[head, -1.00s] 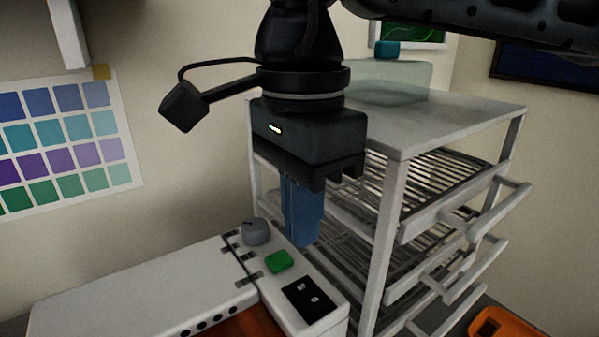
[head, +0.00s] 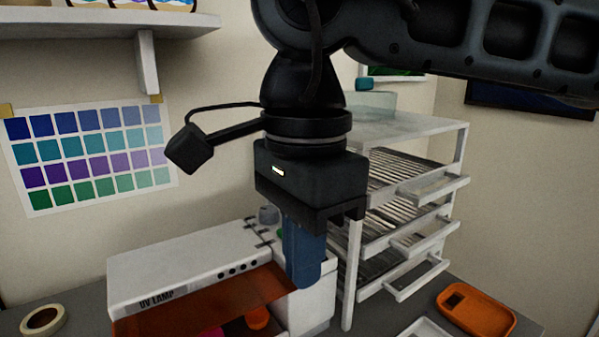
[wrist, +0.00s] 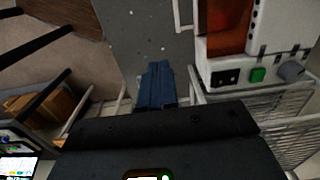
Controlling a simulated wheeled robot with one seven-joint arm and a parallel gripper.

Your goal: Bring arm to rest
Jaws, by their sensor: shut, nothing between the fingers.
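My gripper (head: 305,272) points down in the middle of the head view, its blue fingers shut together with nothing between them. In that view the fingers overlap the right end of the white UV lamp (head: 180,262); I cannot tell the exact gap. In the wrist view the shut blue fingers (wrist: 157,85) show above the speckled grey table surface (wrist: 150,30), with the lamp's control end (wrist: 250,70) to their right.
A white drying rack (head: 400,130) with wire shelves stands behind and right of my gripper. An orange tray (head: 477,309) lies at the lower right. A tape roll (head: 42,320) lies at the lower left. A shelf bracket (head: 147,62) hangs at the upper left.

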